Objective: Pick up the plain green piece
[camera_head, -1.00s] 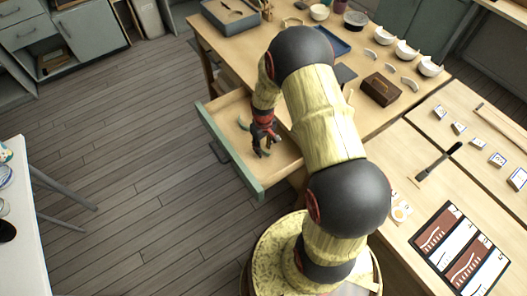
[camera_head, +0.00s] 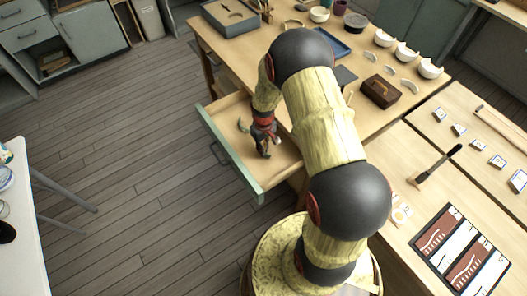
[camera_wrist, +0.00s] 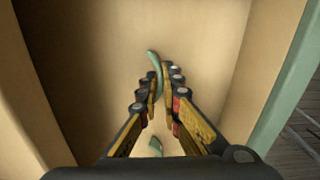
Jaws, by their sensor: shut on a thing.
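A curved green piece (camera_wrist: 153,62) stands between the two fingertips in the wrist view, and its upper end sticks out past them. My gripper (camera_wrist: 160,82) is shut on it, low over the floor of the open drawer. In the head view my gripper (camera_head: 263,154) hides most or all of this piece. A second green piece (camera_wrist: 155,146) lies on the drawer floor, seen between the fingers in the wrist view. Surface markings are too small to tell.
The pulled-out drawer (camera_head: 232,160) has a green front and raised walls close around my gripper. The wooden table (camera_head: 221,48) beside it carries white bowls (camera_head: 405,50), a brown box (camera_head: 381,91) and a blue tray (camera_head: 331,43). Floor left of the drawer is clear.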

